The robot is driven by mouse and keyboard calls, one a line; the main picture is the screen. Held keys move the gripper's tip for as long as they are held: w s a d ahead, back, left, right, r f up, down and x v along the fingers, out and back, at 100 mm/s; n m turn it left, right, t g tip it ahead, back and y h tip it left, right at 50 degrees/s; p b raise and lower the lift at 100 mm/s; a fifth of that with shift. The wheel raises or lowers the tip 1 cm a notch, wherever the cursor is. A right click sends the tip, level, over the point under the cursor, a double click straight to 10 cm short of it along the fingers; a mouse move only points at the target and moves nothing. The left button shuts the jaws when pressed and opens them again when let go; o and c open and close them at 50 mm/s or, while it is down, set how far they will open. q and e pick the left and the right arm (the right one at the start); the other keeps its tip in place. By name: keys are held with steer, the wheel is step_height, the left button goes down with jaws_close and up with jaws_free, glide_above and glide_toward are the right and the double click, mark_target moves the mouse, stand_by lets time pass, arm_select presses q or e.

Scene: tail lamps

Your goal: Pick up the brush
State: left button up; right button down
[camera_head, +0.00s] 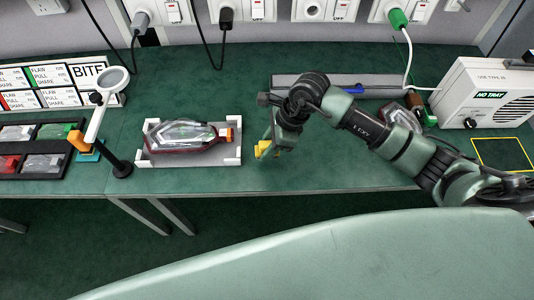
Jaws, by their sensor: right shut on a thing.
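My right gripper (272,143) reaches in from the right and points down at the green bench, just right of the white tray. It is shut on a small yellow thing (262,149), which looks like the brush. Its shape is partly hidden by the jaws, and I cannot tell whether it touches the bench. My left gripper is not in view.
A tail lamp (183,136) lies in the white tray (232,159). A magnifier stand (122,171) is left of it. A grey rack (300,80) with a blue item (350,90) lies behind my arm. A tester box (487,92) stands right. The front edge is clear.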

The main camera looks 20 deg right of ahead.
mark_target(267, 144)
step_height(267, 144, up, 16)
steer(key=b, duration=0.2)
steer(key=shift+f, duration=0.25)
